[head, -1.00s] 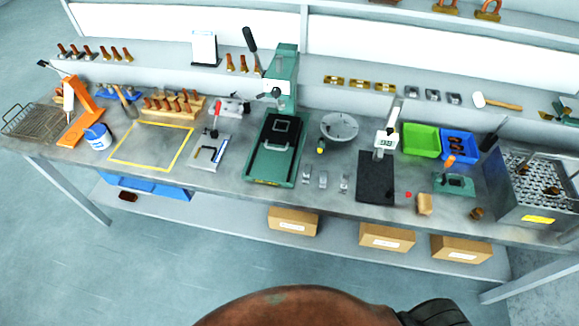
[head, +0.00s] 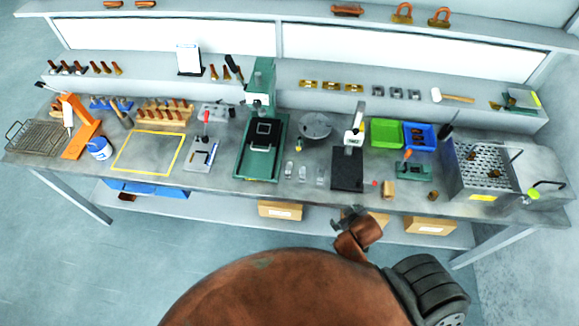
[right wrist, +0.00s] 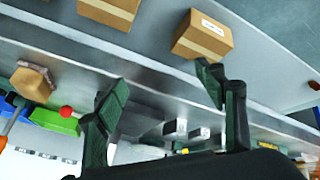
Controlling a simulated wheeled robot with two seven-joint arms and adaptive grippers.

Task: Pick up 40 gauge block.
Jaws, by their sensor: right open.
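Three small silver gauge blocks stand in a row on the bench in front of the round plate: a left one (head: 288,170), a middle one (head: 303,173) and a right one (head: 320,177). Their markings are too small to read, so I cannot tell which is 40. My right gripper (head: 349,214) is in front of the bench edge, below and right of the blocks, apart from them. In the right wrist view its jaws (right wrist: 160,92) are open and empty, with small silver blocks (right wrist: 175,127) beyond, between the fingers. My left gripper is not in view.
The green press (head: 262,150) stands left of the blocks. The black mat with the height gauge (head: 347,170) lies right of them. A tan block (head: 388,189) and a red knob (head: 375,183) are near the front edge. Cardboard boxes (head: 280,210) sit on the lower shelf.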

